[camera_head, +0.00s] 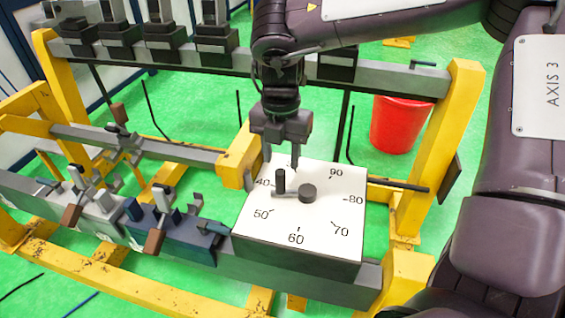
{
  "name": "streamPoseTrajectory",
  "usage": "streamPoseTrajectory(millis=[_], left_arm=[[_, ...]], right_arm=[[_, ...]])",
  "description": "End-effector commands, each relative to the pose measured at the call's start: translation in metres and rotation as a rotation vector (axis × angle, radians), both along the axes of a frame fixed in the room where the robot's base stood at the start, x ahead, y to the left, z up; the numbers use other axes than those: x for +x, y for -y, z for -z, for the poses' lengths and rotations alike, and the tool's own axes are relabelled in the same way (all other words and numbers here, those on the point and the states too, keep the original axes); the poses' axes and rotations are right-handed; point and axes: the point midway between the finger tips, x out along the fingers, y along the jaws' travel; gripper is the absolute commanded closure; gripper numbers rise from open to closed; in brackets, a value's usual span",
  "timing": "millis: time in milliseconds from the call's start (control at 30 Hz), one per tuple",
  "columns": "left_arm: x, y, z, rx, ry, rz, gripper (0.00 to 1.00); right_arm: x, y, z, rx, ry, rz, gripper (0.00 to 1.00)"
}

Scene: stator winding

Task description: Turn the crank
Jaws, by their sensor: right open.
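The crank is a dark arm with a round hub (308,192) and an upright black handle (281,180). It sits on a white dial box (328,222) marked with numbers from 40 to 90. The handle end lies to the left of the hub, near the 40 mark. My right gripper (292,160) points down just above and behind the handle, over the far edge of the dial. It is open and holds nothing. Its fingertips appear apart from the handle. My left gripper is not in view.
A yellow and grey frame surrounds the box. Clamps with brown handles (155,240) stand to its left. A row of black blocks (160,40) lines the back rail. A red bucket (398,125) stands on the green floor behind the box.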

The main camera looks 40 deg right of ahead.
Motion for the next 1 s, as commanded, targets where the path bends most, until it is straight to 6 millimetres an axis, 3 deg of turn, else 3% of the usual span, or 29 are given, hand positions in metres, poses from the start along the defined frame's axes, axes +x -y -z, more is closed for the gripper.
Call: streamPoseTrajectory(millis=[500, 900, 1000], left_arm=[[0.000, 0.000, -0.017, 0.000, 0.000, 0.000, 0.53], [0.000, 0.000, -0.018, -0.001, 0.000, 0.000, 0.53], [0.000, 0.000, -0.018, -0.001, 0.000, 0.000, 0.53]], right_arm=[[-0.001, 0.000, 0.069, 0.002, -0.003, -0.016, 0.57], [0.000, 0.000, 0.078, 0.000, 0.001, -0.015, 0.57], [0.000, 0.000, 0.078, 0.000, 0.001, -0.015, 0.70]])
